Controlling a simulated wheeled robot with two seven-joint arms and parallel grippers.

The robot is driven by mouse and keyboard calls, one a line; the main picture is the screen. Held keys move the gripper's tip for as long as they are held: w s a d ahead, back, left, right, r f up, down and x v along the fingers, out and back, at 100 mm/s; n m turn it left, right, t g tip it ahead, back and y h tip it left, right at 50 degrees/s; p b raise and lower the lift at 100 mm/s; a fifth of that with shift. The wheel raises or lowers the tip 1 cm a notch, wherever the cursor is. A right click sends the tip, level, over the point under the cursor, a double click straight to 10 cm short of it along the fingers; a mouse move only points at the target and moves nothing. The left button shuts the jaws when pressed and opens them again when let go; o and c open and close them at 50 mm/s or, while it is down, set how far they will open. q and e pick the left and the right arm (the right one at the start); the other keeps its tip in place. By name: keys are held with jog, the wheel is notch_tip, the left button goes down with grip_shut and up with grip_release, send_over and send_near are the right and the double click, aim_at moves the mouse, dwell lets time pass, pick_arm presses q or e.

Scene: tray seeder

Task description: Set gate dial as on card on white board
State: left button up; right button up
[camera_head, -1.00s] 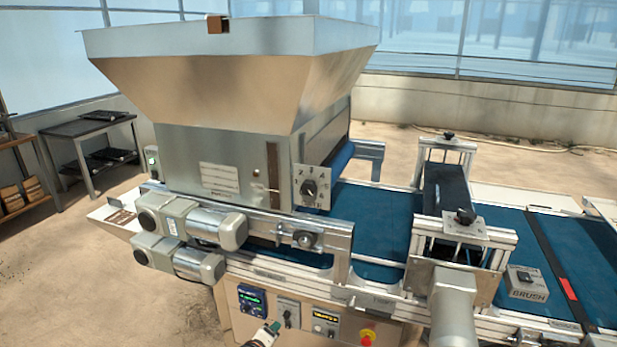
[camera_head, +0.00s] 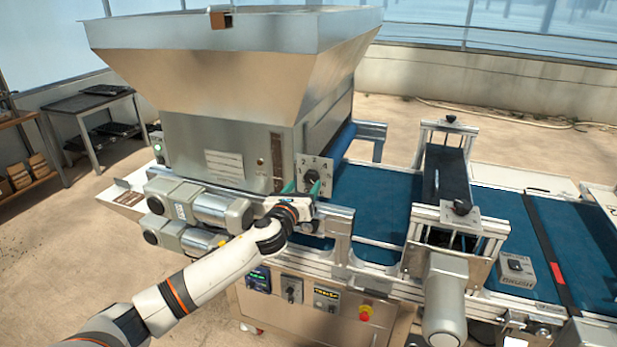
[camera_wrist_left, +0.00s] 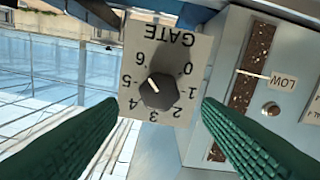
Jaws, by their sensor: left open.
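The gate dial is a dark faceted knob (camera_head: 311,177) on a pale numbered plate (camera_head: 327,166), on the hopper's side. In the left wrist view the knob (camera_wrist_left: 158,93) appears upside down under the word GATE, with numbers 0 to 6 around it. Its white mark lies on the side towards 5 and 6; the exact setting is hard to tell. My left gripper (camera_head: 303,187) is at the dial. In the wrist view its green fingers (camera_wrist_left: 160,105) are open, one on each side of the plate, with the knob between them. I cannot make out a card on a white board. My right gripper is out of view.
The metal hopper (camera_head: 225,80) rises above the dial. A gauge window with a LOW label (camera_wrist_left: 282,82) is beside the plate. Grey motors (camera_head: 205,207) and a rail lie below. The blue belt (camera_head: 370,205) runs to the right, with a BRUSH box (camera_head: 516,271).

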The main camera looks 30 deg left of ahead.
aim_at(310, 178)
pick_arm(q)
jog(key=x, duration=0.3)
jog(key=shift+w, duration=0.3)
jog(key=shift+w+a, duration=0.15)
jog(key=shift+w, duration=0.25)
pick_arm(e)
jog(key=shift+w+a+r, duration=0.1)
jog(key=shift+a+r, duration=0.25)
pick_arm(q)
jog(key=c, duration=1)
